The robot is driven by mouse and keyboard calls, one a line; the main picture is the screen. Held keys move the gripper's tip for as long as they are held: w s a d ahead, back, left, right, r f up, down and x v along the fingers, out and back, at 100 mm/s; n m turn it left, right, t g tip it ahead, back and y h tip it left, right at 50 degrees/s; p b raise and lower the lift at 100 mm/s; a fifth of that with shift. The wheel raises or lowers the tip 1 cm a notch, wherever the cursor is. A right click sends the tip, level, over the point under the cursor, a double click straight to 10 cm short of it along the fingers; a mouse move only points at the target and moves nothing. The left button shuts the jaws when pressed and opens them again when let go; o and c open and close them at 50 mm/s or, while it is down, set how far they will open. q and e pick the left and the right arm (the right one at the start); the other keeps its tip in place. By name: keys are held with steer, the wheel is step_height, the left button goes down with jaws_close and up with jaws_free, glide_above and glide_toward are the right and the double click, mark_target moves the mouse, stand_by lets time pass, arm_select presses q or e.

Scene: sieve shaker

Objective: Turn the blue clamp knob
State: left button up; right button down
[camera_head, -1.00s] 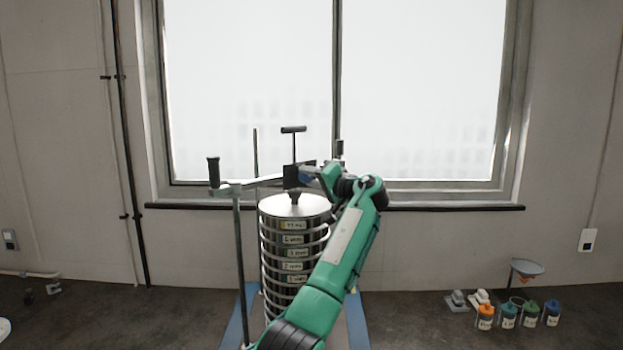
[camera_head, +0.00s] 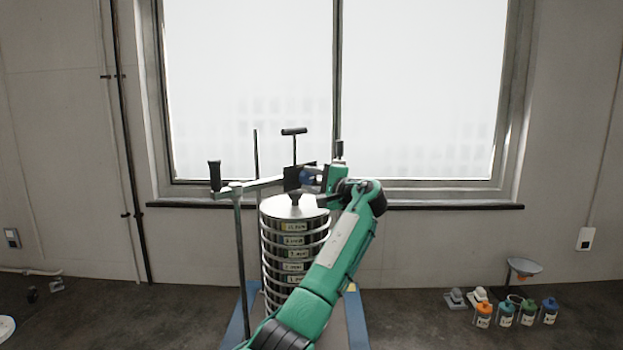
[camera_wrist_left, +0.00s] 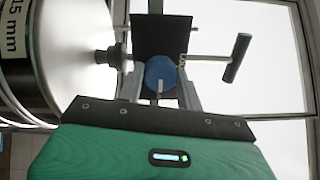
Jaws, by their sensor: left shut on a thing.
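The blue clamp knob (camera_head: 307,176) sits on the dark clamp block (camera_head: 292,177) above the sieve stack (camera_head: 293,208). In the left wrist view the round knob (camera_wrist_left: 160,70) shows a pale mark toward the gripper. My left gripper (camera_head: 313,179) reaches in from the right and is shut on the knob. In the left wrist view its two grey fingers (camera_wrist_left: 160,83) stand on either side of the knob. My right gripper is in neither view.
A T-handled rod (camera_head: 294,146) rises above the clamp block, and a cross bar (camera_head: 250,186) runs left to an upright post. Several bottles (camera_head: 506,315) and a funnel (camera_head: 524,267) stand at the far right. A window is behind.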

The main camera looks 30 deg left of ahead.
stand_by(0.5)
arm_select(q)
steer(key=o, duration=1)
steer(key=shift+d, duration=0.1)
steer(key=shift+f, duration=0.1)
steer(key=shift+d+b, duration=0.3)
steer(key=shift+d, duration=0.05)
steer(key=b+v, duration=0.5)
steer(key=v, duration=0.8)
